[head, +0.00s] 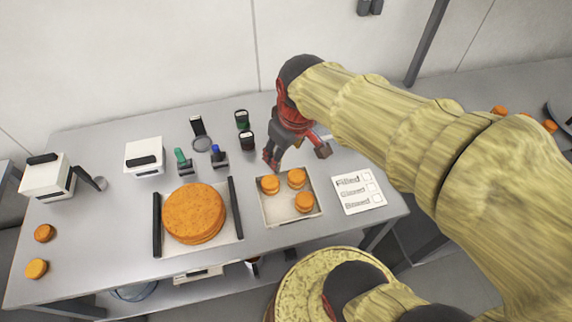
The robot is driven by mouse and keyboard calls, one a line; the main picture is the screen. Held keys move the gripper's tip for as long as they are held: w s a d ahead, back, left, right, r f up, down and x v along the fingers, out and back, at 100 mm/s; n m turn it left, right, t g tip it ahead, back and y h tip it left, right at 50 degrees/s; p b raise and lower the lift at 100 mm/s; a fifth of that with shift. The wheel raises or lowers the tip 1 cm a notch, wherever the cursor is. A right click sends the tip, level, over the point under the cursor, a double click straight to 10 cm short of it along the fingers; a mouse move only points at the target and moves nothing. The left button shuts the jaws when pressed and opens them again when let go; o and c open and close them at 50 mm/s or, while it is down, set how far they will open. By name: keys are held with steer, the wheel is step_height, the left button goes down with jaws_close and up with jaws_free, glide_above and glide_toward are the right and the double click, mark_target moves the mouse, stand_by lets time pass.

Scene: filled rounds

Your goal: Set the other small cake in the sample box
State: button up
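Two small orange cakes, one nearer (36,268) and one farther (44,233), lie apart on the table's left end. A shallow, pale, square tray (275,213) in the middle right holds three more small orange cakes (296,178); I cannot tell if this is the sample box. My gripper (271,162) hangs near the tray's far left corner, fingers pointing down. No cake shows between its fingers. Their gap is too small to judge.
A large orange cake (194,212) sits between two dark bars left of the tray. White boxes (145,156), stamp-like tools (182,161) and small dark jars (247,139) stand behind. A checklist card (358,191) lies to the right.

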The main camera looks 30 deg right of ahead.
steer(key=s+a+r+m+t, duration=0.2)
steer(key=s+a+r, duration=0.2)
steer(key=s, duration=0.3)
steer(key=shift+a+r+m, duration=0.2)
steer(key=shift+r+m, duration=0.1)
steer(key=shift+r, duration=0.35)
steer(key=shift+f, duration=0.15)
step_height(320, 180, down, 3)
steer(key=b, duration=0.3)
steer(key=shift+f+b, duration=0.2)
steer(key=shift+b, duration=0.15)
steer(key=shift+d, duration=0.1)
